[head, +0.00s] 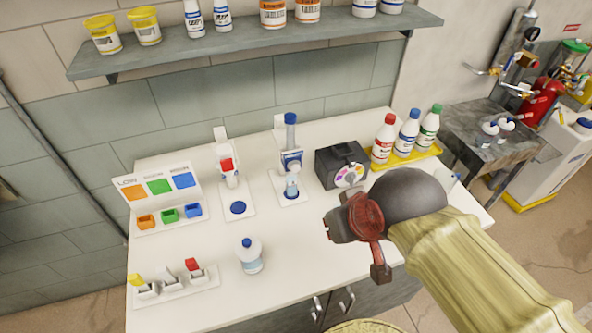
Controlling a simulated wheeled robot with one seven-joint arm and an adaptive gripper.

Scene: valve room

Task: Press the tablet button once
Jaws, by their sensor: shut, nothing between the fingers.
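A white stand with a red-marked dispenser (228,172) is at the back middle of the white counter. A round blue button (238,207) sits on its base plate, in plain view; I cannot read a label that names it the tablet button. A second white stand to its right holds a blue-topped dispenser (291,160) over a small clear bottle (292,187). My gripper (332,229) is shut and empty, above the counter to the right of and apart from the blue button. Its fingertips are small and dark here.
A white bottle with a blue cap (249,256) stands in front of the button. A black box with a colour wheel (342,164) stands behind my gripper. Bottles on a yellow tray (415,158) are at right. Colour bins (170,214) and levers (172,282) are at left.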

